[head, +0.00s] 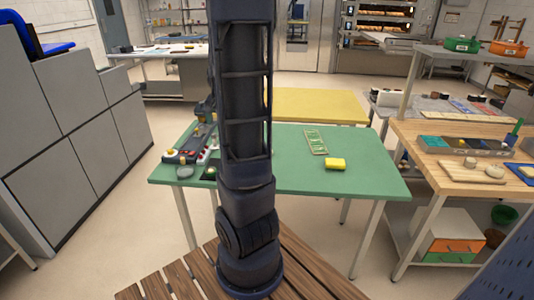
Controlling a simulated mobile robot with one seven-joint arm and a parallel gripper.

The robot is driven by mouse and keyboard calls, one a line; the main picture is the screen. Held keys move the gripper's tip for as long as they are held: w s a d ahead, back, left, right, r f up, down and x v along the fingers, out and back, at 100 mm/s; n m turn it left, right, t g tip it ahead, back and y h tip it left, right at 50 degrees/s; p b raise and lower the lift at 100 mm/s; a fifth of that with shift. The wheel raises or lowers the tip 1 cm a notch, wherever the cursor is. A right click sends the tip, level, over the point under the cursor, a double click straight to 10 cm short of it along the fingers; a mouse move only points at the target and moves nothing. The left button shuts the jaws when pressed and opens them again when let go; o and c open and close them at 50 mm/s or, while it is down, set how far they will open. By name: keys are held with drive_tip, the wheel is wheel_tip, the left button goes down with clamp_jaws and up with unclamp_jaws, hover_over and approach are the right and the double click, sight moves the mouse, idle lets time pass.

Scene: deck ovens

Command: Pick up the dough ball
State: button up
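My dark arm rises through the middle of the view. My gripper cannot be made out; part of the arm shows behind the upright links, left of them.
Grey cabinets (75,110) line the left. A yellow-topped table (317,106) stands behind. Floor is open between tables and cabinets.

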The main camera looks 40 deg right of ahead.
drive_tip(key=shift+w+d+f+m+g+h, duration=0.45)
drive_tip(key=shift+d+f+m, duration=0.55)
drive_tip(key=shift+d+f, duration=3.25)
drive_tip(key=shift+w+d+f+m+g+h, duration=0.3)
drive_tip(key=shift+w+d+f+m+h, duration=0.55)
drive_tip(key=shift+d+f, duration=3.4)
drive_tip(key=shift+w+d+f+m+g+h, duration=0.4)
drive_tip(key=shift+d+f+m, duration=0.75)
drive_tip(key=shift+d+f, duration=3.05)
drive_tip(key=c, duration=1.1)
